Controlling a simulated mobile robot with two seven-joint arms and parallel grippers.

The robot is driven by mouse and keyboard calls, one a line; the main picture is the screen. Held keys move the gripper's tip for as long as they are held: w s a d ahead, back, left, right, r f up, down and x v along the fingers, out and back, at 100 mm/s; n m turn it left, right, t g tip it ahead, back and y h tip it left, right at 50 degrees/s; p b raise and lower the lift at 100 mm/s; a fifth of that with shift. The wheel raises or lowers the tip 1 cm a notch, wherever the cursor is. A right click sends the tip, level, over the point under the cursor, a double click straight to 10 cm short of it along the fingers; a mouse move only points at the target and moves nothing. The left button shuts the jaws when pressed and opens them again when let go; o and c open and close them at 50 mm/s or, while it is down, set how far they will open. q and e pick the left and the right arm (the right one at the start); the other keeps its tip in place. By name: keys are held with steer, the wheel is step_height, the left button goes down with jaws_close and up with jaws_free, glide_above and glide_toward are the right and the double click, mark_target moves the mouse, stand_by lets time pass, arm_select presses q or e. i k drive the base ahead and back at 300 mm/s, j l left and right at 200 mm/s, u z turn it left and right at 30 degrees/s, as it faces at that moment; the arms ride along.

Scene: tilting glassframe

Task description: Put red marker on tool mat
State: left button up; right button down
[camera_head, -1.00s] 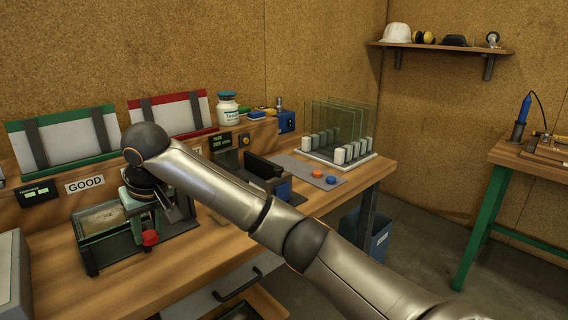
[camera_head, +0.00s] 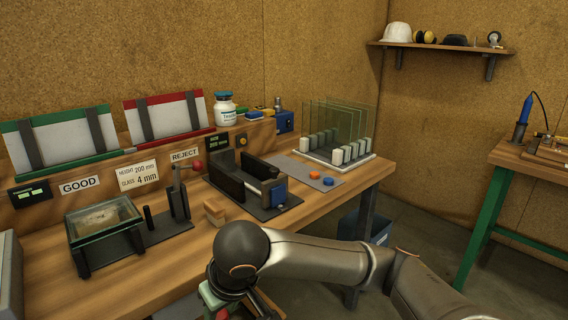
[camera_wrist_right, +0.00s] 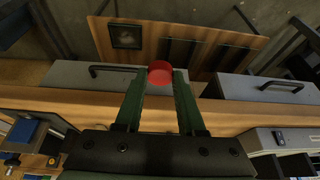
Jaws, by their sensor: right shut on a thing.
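My right gripper (camera_wrist_right: 160,76) has green fingers shut on the red marker (camera_wrist_right: 159,73), whose round red end shows between the fingertips in the wrist view. In the head view my right gripper (camera_head: 222,304) is at the bottom edge, in front of the bench; the marker is hidden there. In the wrist view the fingertips appear over the bench's front edge and grey drawers. A lower wooden board (camera_wrist_right: 185,32) beyond them carries a dark square and dark strips. I cannot tell which surface is the tool mat. My left gripper is out of view.
A glass-topped fixture (camera_head: 104,219), a black clamp stand with a red knob (camera_head: 196,165) and a small wooden block (camera_head: 214,212) stand on the bench. A black gauge (camera_head: 250,186) and upright glass sheets (camera_head: 340,125) are farther right.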

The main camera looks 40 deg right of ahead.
mark_target(282, 162)
steer(key=l, duration=0.45)
steer(key=k+l+u, duration=0.15)
steer(key=l, duration=0.8)
steer(key=k+l+u, duration=0.15)
steer(key=l, duration=0.75)
steer(key=k+u, duration=0.05)
